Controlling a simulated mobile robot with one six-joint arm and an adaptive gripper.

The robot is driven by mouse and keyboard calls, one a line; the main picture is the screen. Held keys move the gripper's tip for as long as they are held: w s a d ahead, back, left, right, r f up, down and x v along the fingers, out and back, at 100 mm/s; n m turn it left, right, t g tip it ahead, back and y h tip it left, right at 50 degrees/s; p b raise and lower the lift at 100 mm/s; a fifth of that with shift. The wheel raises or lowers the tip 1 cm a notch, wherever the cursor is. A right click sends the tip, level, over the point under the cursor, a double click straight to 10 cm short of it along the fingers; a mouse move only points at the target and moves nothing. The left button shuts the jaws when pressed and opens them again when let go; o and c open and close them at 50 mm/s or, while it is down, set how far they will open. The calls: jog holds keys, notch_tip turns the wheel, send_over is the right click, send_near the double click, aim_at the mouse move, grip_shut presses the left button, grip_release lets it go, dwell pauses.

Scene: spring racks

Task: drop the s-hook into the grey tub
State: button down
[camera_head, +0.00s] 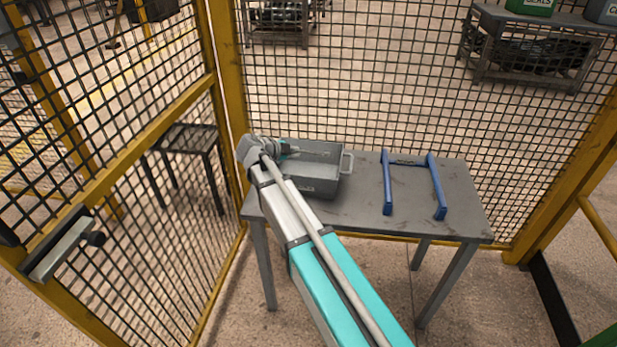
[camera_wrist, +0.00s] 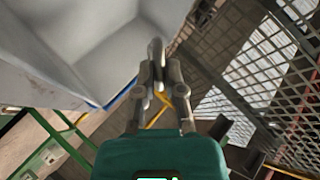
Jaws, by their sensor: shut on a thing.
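The grey tub (camera_head: 322,185) stands on the left part of the grey table. Its pale walls also show at the upper left of the wrist view (camera_wrist: 85,45). My gripper (camera_head: 318,153) reaches in from the left and appears over the tub in the head view. In the wrist view my gripper (camera_wrist: 157,75) is shut on a small grey piece, seemingly the s-hook (camera_wrist: 156,50), which sticks up between the fingertips. The hook's full shape is hidden by the fingers. In the head view it is too small to make out.
A blue rack frame (camera_head: 387,182) stands on the table (camera_head: 350,213) right of the tub, with bare tabletop around it. Yellow-framed mesh fencing (camera_head: 228,70) stands behind and left of the table. A small dark table (camera_head: 188,138) is beyond the left mesh.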

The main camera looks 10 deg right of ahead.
jog(key=shift+f+b, duration=0.6)
jog(key=shift+f, duration=0.3)
jog(key=c, duration=0.7)
grip_release()
jog(key=shift+o, duration=0.2)
jog(key=shift+r, duration=0.15)
